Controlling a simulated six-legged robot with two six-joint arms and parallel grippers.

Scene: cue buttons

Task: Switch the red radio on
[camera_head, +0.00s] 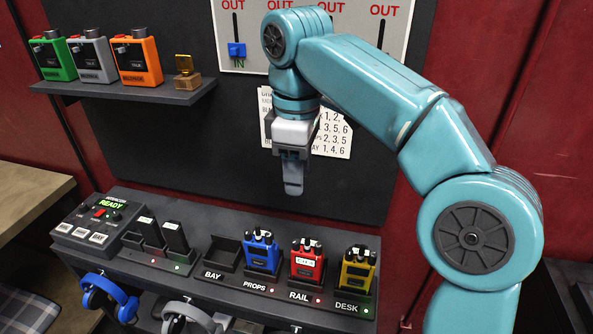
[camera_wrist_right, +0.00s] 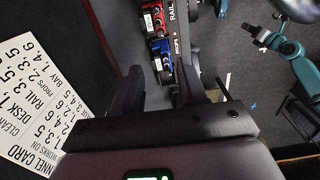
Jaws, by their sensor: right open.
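The red radio (camera_head: 307,265) stands upright in the RAIL slot of the dark charging shelf, between the blue radio (camera_head: 261,253) and the yellow radio (camera_head: 357,269). Dark knobs show on its top; their setting is too small to read. In the right wrist view the red radio (camera_wrist_right: 152,18) is at the top, beside the blue radio (camera_wrist_right: 160,50). My right gripper (camera_head: 292,188) points down, above and behind the radios in the picture, empty. Its two fingers (camera_wrist_right: 160,85) are apart in the wrist view.
The BAY slot (camera_head: 224,254) is empty. A READY panel (camera_head: 100,215) sits at left; headphones (camera_head: 108,295) hang below. Green, silver and orange radios (camera_head: 137,58) stand on an upper shelf (camera_head: 180,95). A channel card (camera_head: 335,135) is behind my right arm. Sliders (camera_head: 237,50) are above.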

